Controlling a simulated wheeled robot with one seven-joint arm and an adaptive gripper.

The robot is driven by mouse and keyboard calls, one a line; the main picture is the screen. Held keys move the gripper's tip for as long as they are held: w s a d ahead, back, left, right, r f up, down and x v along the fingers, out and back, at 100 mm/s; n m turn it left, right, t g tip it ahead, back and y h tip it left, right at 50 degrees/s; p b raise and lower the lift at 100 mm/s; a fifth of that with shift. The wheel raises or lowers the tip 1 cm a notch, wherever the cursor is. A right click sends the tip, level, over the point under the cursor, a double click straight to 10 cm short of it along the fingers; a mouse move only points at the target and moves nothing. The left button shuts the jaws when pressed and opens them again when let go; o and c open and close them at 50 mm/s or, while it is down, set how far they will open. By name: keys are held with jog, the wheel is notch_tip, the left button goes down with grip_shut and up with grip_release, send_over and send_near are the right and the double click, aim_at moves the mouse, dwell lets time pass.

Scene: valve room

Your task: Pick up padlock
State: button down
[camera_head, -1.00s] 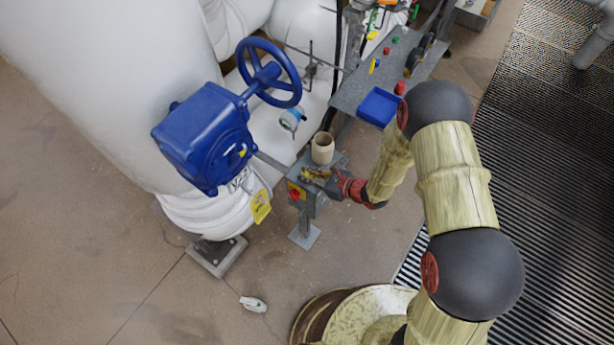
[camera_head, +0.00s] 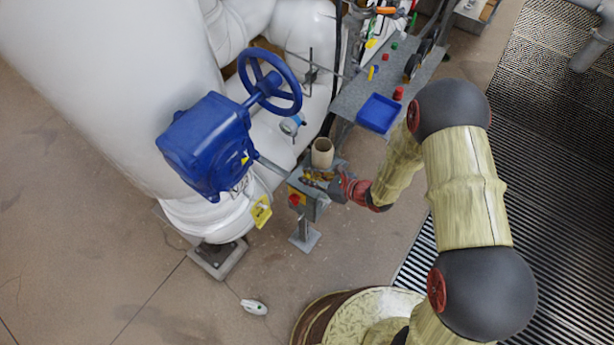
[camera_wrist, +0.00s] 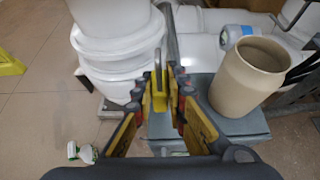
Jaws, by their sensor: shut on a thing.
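A small yellow padlock (camera_wrist: 158,92) stands upright between my fingertips in the wrist view, its shackle loop on top. My gripper (camera_wrist: 163,100) is shut on it, with the yellow-padded fingers on both sides. In the head view my gripper (camera_head: 326,183) is low over the top of a small grey pedestal box (camera_head: 312,203). The padlock is too small and covered to make out there. I cannot tell whether the padlock still touches the box top.
A beige cup (camera_wrist: 248,75) stands on the box close right of my gripper; it also shows in the head view (camera_head: 322,153). A blue valve (camera_head: 207,143) and white pipes are left. A blue tray (camera_head: 379,113) sits on the grey bench behind. A white-green bottle (camera_head: 254,307) lies on the floor.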

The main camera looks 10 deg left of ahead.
jog(key=s+d+r+p, duration=0.3)
jog(key=s+d+r, duration=0.3)
jog(key=s+r, duration=0.2)
jog(key=s, duration=0.2)
jog(key=shift+s+d, duration=0.3)
jog(key=shift+s, duration=0.05)
jog(key=shift+r, duration=0.1)
